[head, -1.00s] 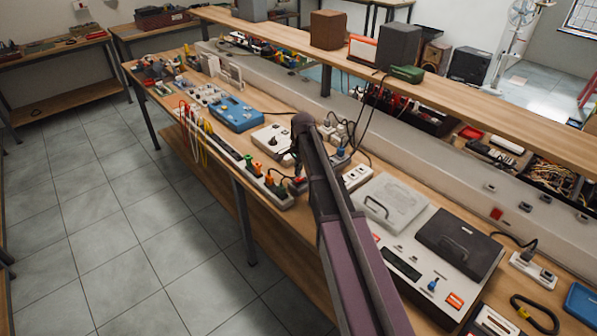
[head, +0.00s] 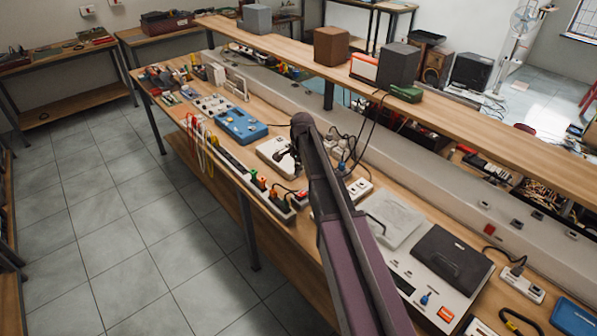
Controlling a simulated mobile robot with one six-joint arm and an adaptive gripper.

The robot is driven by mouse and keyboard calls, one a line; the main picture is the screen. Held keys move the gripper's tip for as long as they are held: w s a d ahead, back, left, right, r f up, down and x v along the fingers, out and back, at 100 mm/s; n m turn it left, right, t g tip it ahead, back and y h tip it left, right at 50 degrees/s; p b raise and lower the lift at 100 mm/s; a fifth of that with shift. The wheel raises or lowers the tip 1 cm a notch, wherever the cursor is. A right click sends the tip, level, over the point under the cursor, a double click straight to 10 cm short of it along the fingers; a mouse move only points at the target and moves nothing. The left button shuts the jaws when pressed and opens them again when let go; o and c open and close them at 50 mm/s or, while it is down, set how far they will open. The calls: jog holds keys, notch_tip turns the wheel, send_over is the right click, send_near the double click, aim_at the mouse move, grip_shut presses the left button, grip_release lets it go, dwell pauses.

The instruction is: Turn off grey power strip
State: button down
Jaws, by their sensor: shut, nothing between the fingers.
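No switch on the strip can be made out.
The white device (head: 275,150) and a blue device (head: 241,126) stand on the bench. A large console with a black case (head: 452,258) is at the right. A raised shelf (head: 470,110) with speakers runs along the back. Loose cables lie near my gripper. Tiled floor is free at left.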

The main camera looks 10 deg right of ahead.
jog(key=shift+s+a+r+p, duration=0.1)
jog(key=shift+a+r+p, duration=0.05)
jog(key=shift+r+p, duration=0.7)
jog(key=shift+a+r+p, duration=0.1)
jog(key=shift+r+p, duration=0.55)
jog(key=shift+r, duration=0.3)
jog(key=s+a+n+h, duration=0.1)
jog(key=s+n, duration=1.1)
jog(key=s, duration=1.2)
jog(key=shift+s+a+t, duration=0.3)
jog(key=shift+s, duration=0.05)
jog(key=shift+f, duration=0.1)
